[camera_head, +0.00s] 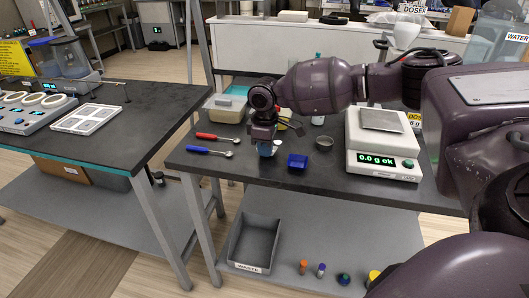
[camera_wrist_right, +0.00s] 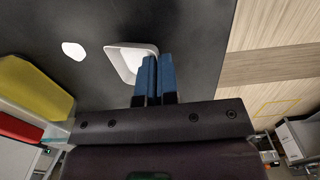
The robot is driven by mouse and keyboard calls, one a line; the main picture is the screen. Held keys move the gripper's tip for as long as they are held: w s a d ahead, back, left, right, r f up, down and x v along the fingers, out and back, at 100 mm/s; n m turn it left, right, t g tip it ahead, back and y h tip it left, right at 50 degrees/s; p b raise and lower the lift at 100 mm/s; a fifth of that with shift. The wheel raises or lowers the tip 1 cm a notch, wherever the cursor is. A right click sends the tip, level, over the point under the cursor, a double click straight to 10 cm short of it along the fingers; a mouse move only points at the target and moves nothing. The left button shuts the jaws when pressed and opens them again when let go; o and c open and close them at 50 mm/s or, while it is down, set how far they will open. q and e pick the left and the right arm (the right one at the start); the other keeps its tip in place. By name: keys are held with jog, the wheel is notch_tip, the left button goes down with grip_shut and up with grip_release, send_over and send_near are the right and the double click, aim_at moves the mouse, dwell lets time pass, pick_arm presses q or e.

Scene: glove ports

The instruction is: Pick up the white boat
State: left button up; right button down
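The white boat (camera_wrist_right: 124,62) is a small square dish with a raised rim, seen in the right wrist view just beyond my fingertips. My right gripper (camera_wrist_right: 157,58) has two blue fingers close together at the boat's near right edge, and the rim runs in between them. In the head view my right gripper (camera_head: 265,151) points down over the left part of the bench, and the white boat (camera_head: 276,147) shows only in part beside it. I cannot tell whether the boat is off the bench. My left gripper is not in view.
A blue boat (camera_head: 297,161) and a grey cup (camera_head: 324,143) stand to the right on the bench (camera_head: 240,170). Red (camera_head: 217,137) and blue (camera_head: 207,151) spoons lie left. A balance (camera_head: 382,145) stands right. A waste bin (camera_head: 254,243) sits on the lower shelf.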

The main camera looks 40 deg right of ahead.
notch_tip(320, 180, up, 18)
jog(key=p, duration=0.2)
jog(key=shift+w, duration=0.1)
